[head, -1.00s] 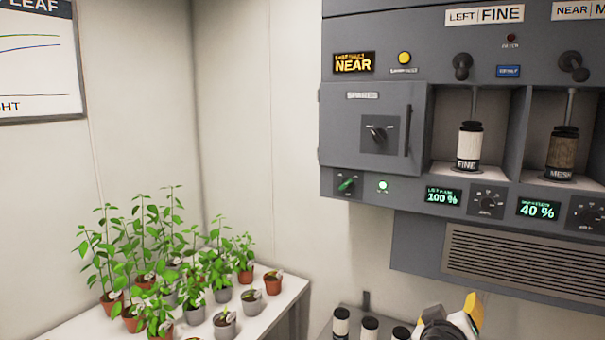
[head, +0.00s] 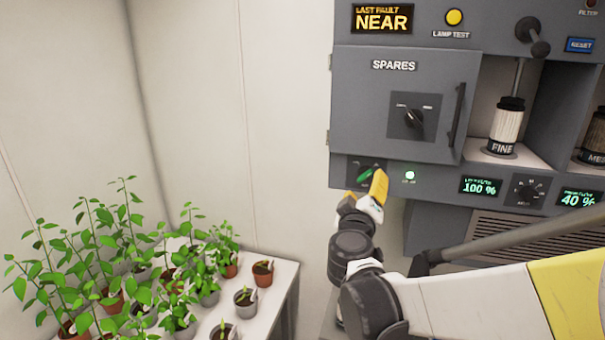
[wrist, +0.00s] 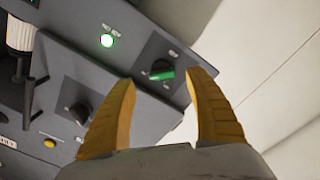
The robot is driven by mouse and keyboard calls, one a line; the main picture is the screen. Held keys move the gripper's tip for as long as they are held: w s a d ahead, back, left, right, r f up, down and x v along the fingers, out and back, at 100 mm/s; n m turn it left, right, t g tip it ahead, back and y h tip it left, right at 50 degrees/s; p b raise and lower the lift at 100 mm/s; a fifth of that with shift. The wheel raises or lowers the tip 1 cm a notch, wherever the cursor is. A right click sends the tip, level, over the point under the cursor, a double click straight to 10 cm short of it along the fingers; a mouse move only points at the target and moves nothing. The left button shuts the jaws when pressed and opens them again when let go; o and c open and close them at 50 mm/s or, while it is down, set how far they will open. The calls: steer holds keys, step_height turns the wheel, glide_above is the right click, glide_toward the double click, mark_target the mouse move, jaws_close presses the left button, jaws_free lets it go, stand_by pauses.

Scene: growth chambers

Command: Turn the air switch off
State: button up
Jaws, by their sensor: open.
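The air switch is a small green lever (wrist: 161,74) on a dark square plate at the lower left corner of the grey panel. In the head view the green lever (head: 366,174) is partly hidden by my gripper (head: 366,192). In the wrist view my gripper (wrist: 163,100) is open, its two yellow fingers on either side of the lever with space between. I cannot tell whether a finger touches it. A green indicator lamp (head: 410,175) beside the switch is lit; it also shows in the wrist view (wrist: 107,40).
The spares door (head: 390,135) with its dark knob (head: 413,118) is shut above the switch. A display (head: 481,187) reading 100 % and a dial (head: 528,190) lie to the right. Potted plants stand on a white table (head: 262,315) at the left.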

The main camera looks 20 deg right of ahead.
mark_target(366, 179)
steer(key=x, duration=0.6)
steer(key=shift+a, duration=0.1)
steer(key=c, duration=1.2)
